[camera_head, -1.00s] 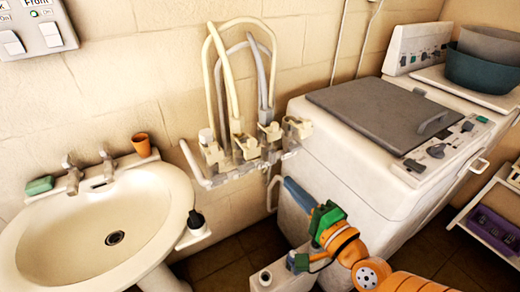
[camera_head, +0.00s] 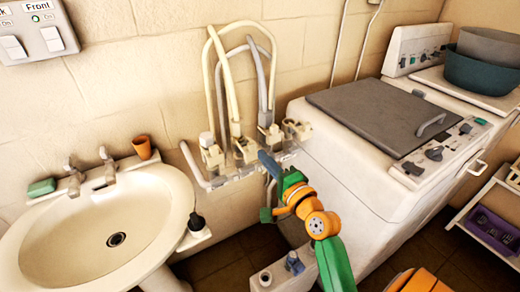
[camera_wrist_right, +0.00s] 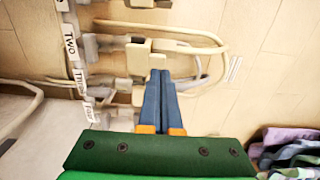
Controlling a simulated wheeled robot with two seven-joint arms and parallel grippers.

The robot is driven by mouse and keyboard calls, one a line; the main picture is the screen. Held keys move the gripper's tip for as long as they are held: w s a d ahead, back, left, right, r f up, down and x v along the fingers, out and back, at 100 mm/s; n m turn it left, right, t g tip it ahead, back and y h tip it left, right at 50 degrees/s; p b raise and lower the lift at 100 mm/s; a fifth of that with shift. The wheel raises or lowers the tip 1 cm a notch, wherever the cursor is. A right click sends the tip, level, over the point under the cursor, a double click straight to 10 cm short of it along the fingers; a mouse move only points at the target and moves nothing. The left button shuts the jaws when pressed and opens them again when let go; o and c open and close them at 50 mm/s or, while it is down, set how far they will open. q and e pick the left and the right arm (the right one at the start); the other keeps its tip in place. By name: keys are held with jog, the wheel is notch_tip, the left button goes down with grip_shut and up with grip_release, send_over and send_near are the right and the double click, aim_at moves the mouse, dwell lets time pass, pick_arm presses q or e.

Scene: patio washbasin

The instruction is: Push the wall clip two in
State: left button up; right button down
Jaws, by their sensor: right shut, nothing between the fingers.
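The wall clips are cream blocks on a pale rail with hoses at the wall. The clip that appears to be wall clip two (camera_head: 247,149) is second from the left in the head view. In the right wrist view this cream clip (camera_wrist_right: 138,60) lies just beyond the fingertips, roughly level with a white tag reading TWO (camera_wrist_right: 70,42). My right gripper (camera_head: 263,154) has its blue fingers together and empty, pointing at the rail just right of that clip. In the right wrist view the fingertips (camera_wrist_right: 160,74) look very close to it; I cannot tell whether they touch. My left gripper is out of view.
Neighbouring clips (camera_head: 212,157) and (camera_head: 270,133) sit close on either side, with upright looped hoses (camera_head: 222,75) above. A washbasin (camera_head: 165,200) stands left and a white washing machine (camera_head: 350,150) right. A small white container (camera_head: 268,277) is below my arm.

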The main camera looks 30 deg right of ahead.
aim_at(254, 146)
jog(key=shift+w+d, duration=0.1)
jog(key=shift+w, duration=1.3)
jog(key=w, duration=0.4)
jog(key=shift+d, duration=0.1)
jog(key=shift+s+r, duration=0.15)
